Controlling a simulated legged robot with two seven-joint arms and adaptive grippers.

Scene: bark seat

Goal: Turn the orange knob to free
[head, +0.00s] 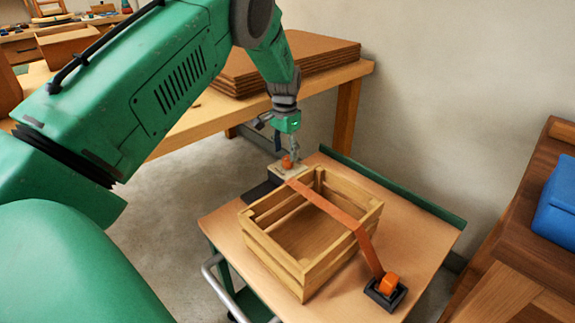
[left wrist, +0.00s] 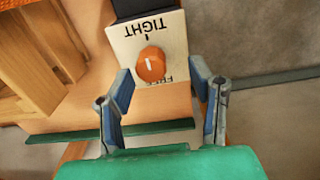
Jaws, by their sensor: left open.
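The orange knob (head: 287,162) sits on a pale plate (head: 290,173) at the far side of the cart, behind the crate. In the left wrist view the knob (left wrist: 151,66) has a short white line, roughly in line with the tick by the word TIGHT. The word FREE is on the opposite side, partly hidden by the knob. My left gripper (head: 284,145) is just above the knob. In the left wrist view its open blue fingers (left wrist: 162,78) stand either side of the knob's near side, apart from it. My right gripper is not in view.
A slatted wooden crate (head: 262,250) stands on the cart top (head: 412,232). An orange strap (head: 325,203) crosses it to an orange-and-black fitting (head: 388,284). A green rail (head: 400,190) edges the cart. A workbench with stacked brown sheets (head: 300,60) stands behind.

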